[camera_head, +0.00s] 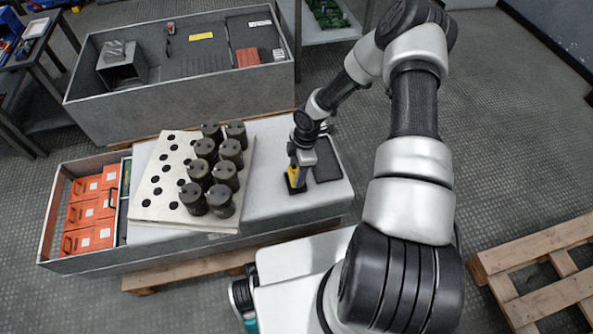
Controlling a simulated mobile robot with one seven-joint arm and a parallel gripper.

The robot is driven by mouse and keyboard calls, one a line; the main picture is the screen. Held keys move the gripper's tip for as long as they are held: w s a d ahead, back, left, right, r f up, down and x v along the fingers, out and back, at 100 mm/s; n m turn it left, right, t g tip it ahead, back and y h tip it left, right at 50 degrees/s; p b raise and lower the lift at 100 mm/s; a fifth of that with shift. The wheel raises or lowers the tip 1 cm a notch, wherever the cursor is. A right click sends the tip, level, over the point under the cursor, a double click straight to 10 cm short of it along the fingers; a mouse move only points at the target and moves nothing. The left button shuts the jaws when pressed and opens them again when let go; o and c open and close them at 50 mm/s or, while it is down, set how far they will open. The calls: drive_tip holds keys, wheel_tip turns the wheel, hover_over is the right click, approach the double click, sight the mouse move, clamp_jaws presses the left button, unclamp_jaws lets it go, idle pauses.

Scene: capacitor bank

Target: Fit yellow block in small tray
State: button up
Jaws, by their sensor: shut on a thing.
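The yellow block (293,175) is small and upright, at the right part of the pale grey bench top. My gripper (297,168) points down and is shut on it. A dark, shallow small tray (327,165) lies on the bench just right of the block. The block appears to be beside the tray's left side, over a dark patch (298,189). I cannot tell whether that patch is part of the tray or whether the block touches it. My gripper and wrist hide part of the block and of the tray's far left side.
A white board (152,200) with dark holes holds several dark capacitors (222,172) left of my gripper. An orange-box crate (47,222) stands at the far left. A large grey bin (180,105) stands behind. Wooden pallets (545,300) lie at right.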

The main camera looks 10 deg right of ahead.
drive_tip(key=shift+f+b, duration=0.6)
drive_tip(key=shift+f, duration=0.1)
idle(1.1)
drive_tip(key=o, duration=1.3)
drive_tip(key=d+r+p, duration=0.1)
drive_tip(key=r, duration=0.4)
drive_tip(key=r+p, duration=0.2)
drive_tip(key=r, duration=0.4)
drive_tip(key=d+r+p, duration=0.1)
drive_tip(key=r+p, duration=0.1)
drive_tip(key=r, duration=0.4)
drive_tip(key=shift+d+r, duration=0.15)
drive_tip(key=shift+d, duration=0.15)
